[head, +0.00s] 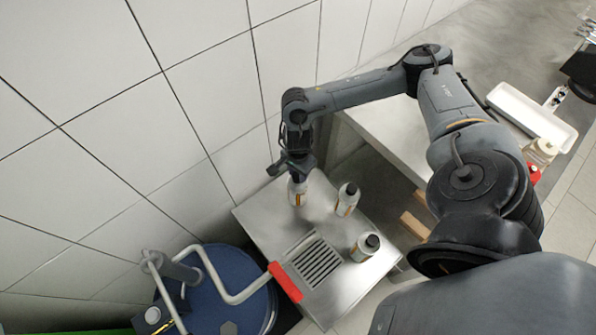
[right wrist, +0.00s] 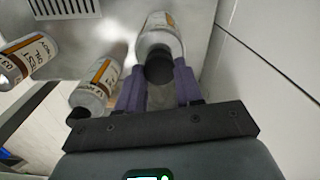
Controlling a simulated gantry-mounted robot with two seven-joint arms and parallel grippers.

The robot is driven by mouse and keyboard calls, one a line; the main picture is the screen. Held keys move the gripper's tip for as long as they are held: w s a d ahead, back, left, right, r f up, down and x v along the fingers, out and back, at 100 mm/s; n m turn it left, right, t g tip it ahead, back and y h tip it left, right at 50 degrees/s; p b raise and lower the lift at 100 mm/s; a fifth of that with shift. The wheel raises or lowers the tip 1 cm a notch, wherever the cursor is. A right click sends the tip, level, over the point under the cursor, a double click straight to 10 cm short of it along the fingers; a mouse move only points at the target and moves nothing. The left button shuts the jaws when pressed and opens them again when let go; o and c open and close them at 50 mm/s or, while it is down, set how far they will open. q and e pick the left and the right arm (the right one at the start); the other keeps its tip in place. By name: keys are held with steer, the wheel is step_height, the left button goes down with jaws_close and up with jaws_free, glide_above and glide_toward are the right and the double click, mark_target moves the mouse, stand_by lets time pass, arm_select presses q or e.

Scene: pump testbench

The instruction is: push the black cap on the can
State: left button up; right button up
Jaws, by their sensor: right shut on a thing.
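My right gripper (head: 297,176) points down over a white can (head: 297,194) with an orange stripe, at the wall side of the steel bench. In the right wrist view, its two purple fingers (right wrist: 158,88) are shut on a black cap (right wrist: 158,68). The cap is at the top of the white can (right wrist: 162,38); whether it is fully seated cannot be told. In the head view the gripper hides the cap. My left gripper is not in view.
Two more white cans with black caps stand on the bench (head: 258,212), one near the middle (head: 346,203) and one (head: 363,250) beside the drain grate (head: 314,262). A blue drum (head: 225,300) with bent pipes and a red handle (head: 285,282) stands in front. A tiled wall is close behind.

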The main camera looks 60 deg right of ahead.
steer(key=shift+f, duration=0.15)
stand_by(0.3)
steer(key=o, duration=1.1)
steer(key=shift+c, duration=0.2)
steer(key=shift+o, duration=0.5)
steer(key=o, duration=0.6)
steer(key=shift+c, duration=0.2)
steer(key=shift+r, duration=0.25)
steer(key=shift+r+p, duration=0.45)
steer(key=shift+r, duration=0.15)
steer(key=shift+r+p, duration=0.5)
steer(key=shift+r, duration=0.15)
